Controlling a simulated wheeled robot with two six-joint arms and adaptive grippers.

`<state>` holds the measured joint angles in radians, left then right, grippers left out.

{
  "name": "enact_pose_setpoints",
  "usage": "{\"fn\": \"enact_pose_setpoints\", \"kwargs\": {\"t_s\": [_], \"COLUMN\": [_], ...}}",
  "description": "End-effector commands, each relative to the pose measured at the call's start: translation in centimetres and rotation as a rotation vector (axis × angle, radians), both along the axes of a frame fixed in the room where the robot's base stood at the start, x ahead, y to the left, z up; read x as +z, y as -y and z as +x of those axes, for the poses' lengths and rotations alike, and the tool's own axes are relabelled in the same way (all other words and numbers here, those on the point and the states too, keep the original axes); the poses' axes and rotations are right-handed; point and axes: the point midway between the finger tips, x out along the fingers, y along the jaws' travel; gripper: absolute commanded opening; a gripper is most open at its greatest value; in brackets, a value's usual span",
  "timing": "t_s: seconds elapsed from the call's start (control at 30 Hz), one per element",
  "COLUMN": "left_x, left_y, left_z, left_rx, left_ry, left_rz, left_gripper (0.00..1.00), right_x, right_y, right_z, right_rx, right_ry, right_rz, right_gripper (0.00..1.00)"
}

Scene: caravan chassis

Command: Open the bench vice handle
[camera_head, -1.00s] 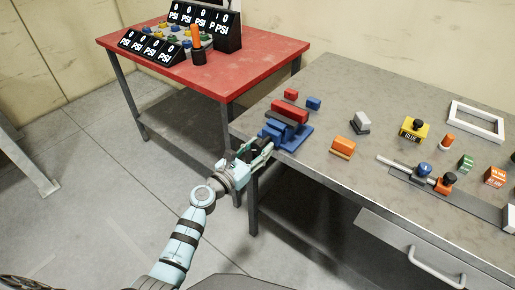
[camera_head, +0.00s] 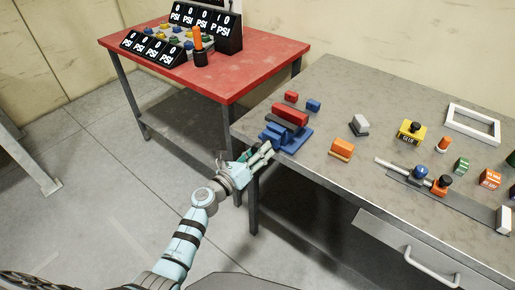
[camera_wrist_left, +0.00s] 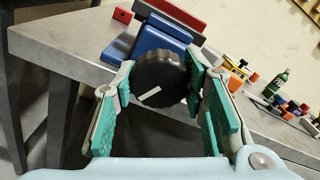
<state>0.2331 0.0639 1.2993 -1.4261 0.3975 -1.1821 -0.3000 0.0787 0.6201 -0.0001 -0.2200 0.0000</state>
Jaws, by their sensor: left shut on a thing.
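The bench vice, with a blue body (camera_head: 292,136) and a red top part (camera_head: 290,115), sits at the near left corner of the grey workbench. Its handle, a dark round ribbed knob (camera_wrist_left: 158,80) with a white mark on its face, shows in the left wrist view in front of the blue body (camera_wrist_left: 158,45). My left gripper (camera_head: 262,155) is at the vice's front, just off the bench edge. In the left wrist view its green-padded fingers (camera_wrist_left: 163,82) are shut on the knob, one on each side. The knob is largely hidden in the head view. My right gripper is not in view.
The grey workbench (camera_head: 385,90) also carries an orange block (camera_head: 342,148), a yellow button box (camera_head: 411,131), a white frame (camera_head: 473,123) and a metal rail with knobs. A red table (camera_head: 255,58) with PSI displays stands behind left.

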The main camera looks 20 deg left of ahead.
Motion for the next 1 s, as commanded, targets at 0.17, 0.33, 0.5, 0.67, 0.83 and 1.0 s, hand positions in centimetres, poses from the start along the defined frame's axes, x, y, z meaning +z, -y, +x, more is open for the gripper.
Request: {"fn": "enact_pose_setpoints", "kwargs": {"t_s": [0.17,0.33,0.5,0.67,0.83,1.0], "left_x": [0.5,0.5,0.6,0.6,0.6,0.5], "left_y": [0.1,0.1,0.1,0.1,0.1,0.2], "left_z": [0.1,0.1,0.2,0.2,0.2,0.2], "left_rx": [0.000,0.000,-0.002,-0.003,-0.003,-0.004], "left_ry": [-0.055,-0.105,-0.143,-0.167,-0.180,-0.184], "left_rz": [-0.150,-0.280,-0.380,-0.442,-0.477,-0.486], "left_gripper": [0.11,0.11,0.11,0.11,0.11,0.10], "right_x": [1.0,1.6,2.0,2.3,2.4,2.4], "right_y": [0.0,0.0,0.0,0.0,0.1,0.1], "right_z": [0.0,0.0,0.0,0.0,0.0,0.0], "right_rx": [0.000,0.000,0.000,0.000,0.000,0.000], "right_ry": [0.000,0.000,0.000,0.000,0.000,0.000], "right_rz": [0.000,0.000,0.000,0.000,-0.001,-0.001], "right_gripper": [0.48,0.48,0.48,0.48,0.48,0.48]}}
